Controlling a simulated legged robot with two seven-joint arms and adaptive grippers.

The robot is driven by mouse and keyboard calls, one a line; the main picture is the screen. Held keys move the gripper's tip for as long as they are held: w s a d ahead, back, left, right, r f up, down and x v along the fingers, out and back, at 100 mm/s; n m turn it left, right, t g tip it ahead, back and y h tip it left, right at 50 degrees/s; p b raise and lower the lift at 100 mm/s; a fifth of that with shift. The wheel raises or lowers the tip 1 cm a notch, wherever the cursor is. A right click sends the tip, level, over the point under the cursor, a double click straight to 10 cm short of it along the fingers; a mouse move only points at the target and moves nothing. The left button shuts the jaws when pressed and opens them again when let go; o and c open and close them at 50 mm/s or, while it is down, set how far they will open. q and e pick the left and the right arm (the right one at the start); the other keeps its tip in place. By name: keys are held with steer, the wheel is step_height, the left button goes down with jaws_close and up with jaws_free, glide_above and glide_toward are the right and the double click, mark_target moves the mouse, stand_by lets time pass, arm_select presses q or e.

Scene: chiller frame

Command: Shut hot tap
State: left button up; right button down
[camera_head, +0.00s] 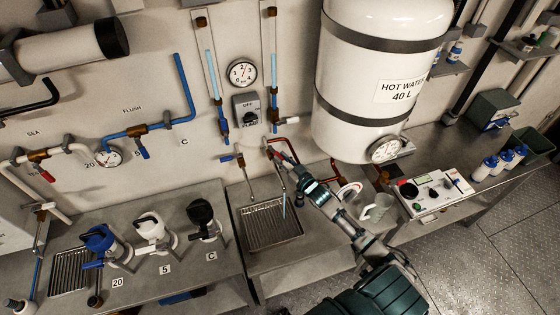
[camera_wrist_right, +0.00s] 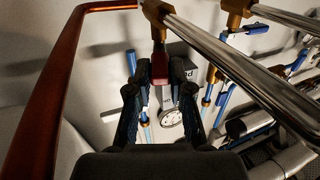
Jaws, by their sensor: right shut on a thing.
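The hot tap's red lever (camera_wrist_right: 160,68) hangs from a brass valve body (camera_wrist_right: 157,12) and sits between my right gripper's fingers in the wrist view. My right gripper (camera_wrist_right: 160,85) is shut on this lever. In the head view, my right gripper (camera_head: 279,158) reaches up to the tap at the wall, over the sink, and its fingers partly hide the lever. A thin pale blue streak (camera_head: 284,206) shows below the hot tap's spout. My left gripper is not in view.
The cold tap's blue lever (camera_head: 226,158) is left of the hot tap. A copper pipe (camera_wrist_right: 45,90) runs close beside my right gripper. The white hot water tank (camera_head: 365,75) stands above right. A sink grate (camera_head: 268,225) lies below; a pale mug (camera_head: 377,207) stands right of my forearm.

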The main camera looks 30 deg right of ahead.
steer(key=shift+w+d+r+n+y, duration=0.15)
steer(key=shift+d+n+y, duration=0.25)
steer(key=shift+y, duration=0.3)
steer(key=c, duration=1.1)
jaws_free()
steer(key=shift+o, duration=0.3)
steer(key=shift+s, duration=0.2)
steer(key=s+d, duration=0.1)
steer(key=s, duration=0.6)
steer(key=shift+d, duration=0.25)
steer(key=shift+f, duration=0.2)
